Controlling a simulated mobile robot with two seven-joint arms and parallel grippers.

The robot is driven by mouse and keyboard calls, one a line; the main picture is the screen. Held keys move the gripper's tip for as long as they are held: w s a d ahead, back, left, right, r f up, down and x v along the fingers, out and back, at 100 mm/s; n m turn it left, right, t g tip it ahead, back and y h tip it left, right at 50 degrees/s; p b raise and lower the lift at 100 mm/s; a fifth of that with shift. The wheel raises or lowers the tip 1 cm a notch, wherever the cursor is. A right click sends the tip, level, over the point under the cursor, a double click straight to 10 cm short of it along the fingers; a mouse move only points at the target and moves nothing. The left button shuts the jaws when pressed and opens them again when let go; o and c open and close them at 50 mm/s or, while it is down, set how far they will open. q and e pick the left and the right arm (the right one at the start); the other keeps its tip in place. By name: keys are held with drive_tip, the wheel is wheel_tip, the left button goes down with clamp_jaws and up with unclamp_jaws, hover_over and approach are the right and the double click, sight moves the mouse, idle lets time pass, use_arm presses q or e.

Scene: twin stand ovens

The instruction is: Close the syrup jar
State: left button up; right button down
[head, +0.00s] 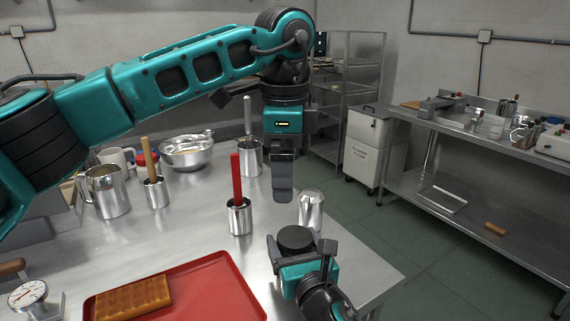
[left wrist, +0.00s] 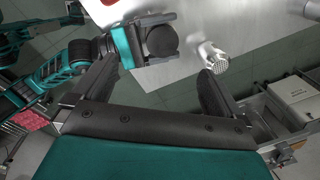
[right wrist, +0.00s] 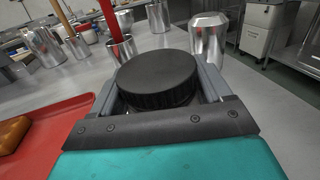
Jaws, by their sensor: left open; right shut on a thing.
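The syrup jar shows mainly as its round black lid (head: 295,238) near the table's front right edge. The lid also shows from above in the left wrist view (left wrist: 162,41). In the right wrist view the ridged lid (right wrist: 157,78) fills the space between the fingers, and the body below is almost wholly hidden. My right gripper (head: 300,248) is shut on the jar, one finger on each side. I cannot tell how tightly the lid sits. My left gripper (head: 282,194) is open and empty, above and behind the jar, with its fingers pointing down.
A steel shaker (head: 311,211) stands just behind the jar. A steel cup (head: 240,220) with a red handle stands behind left. A red tray (head: 225,280) with a waffle (head: 133,298) lies at front left. Bare table lies between tray and cup.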

sight(286, 239)
use_arm(q)
drive_tip(key=f, duration=0.8)
drive_tip(key=w+f, duration=0.1)
drive_tip(key=f, duration=0.3)
use_arm(e)
drive_tip(key=shift+r, duration=0.1)
use_arm(q)
drive_tip(key=shift+c, duration=0.5)
clamp_jaws()
idle(0.5)
drive_tip(key=c, duration=1.3)
unclamp_jaws()
drive_tip(key=shift+r, duration=0.15)
drive_tip(key=r, duration=0.8)
drive_tip(key=s+r, duration=0.1)
drive_tip(key=r, duration=0.2)
drive_tip(key=shift+r, duration=0.4)
